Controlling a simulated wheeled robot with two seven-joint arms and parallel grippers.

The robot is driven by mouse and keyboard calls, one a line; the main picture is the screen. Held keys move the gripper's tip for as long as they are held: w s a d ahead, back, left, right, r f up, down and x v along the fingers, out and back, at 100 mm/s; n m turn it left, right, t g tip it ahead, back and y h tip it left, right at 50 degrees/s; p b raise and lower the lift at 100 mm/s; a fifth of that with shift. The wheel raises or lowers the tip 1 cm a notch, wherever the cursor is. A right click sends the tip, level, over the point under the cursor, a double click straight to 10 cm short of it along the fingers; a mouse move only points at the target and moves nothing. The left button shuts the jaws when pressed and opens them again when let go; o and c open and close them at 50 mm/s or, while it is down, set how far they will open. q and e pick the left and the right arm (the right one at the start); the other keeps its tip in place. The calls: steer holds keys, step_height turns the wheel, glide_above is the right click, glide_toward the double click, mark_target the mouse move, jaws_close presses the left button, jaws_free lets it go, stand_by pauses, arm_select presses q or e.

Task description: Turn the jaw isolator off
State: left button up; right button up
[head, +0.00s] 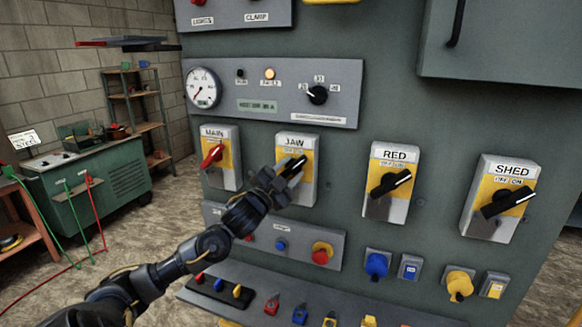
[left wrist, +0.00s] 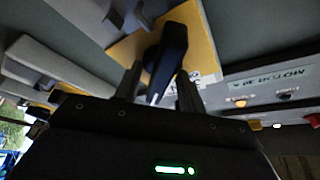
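The jaw isolator (head: 310,160) is a pale box with a yellow plate, labelled JAW, on the grey-green panel. Its black rotary handle (head: 297,166) has a white-marked end and sits at a slant; the gripper partly covers it. My left gripper (head: 282,184) is at this handle, in front of the box's lower left. In the left wrist view, the gripper's two fingers (left wrist: 158,88) are apart, with the dark handle (left wrist: 172,50) showing between and beyond them. A gap shows on the left finger's side; contact on the right side is unclear. My right gripper is out of view.
The MAIN isolator (head: 220,158) with a red handle is close on the left. The RED isolator (head: 392,183) and SHED isolator (head: 500,198) are on the right. Below is a button strip with a red-topped stop button (head: 321,255). A gauge panel (head: 340,75) is above.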

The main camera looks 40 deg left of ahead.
arm_select(q)
steer(key=shift+w, duration=0.2)
jaws_close()
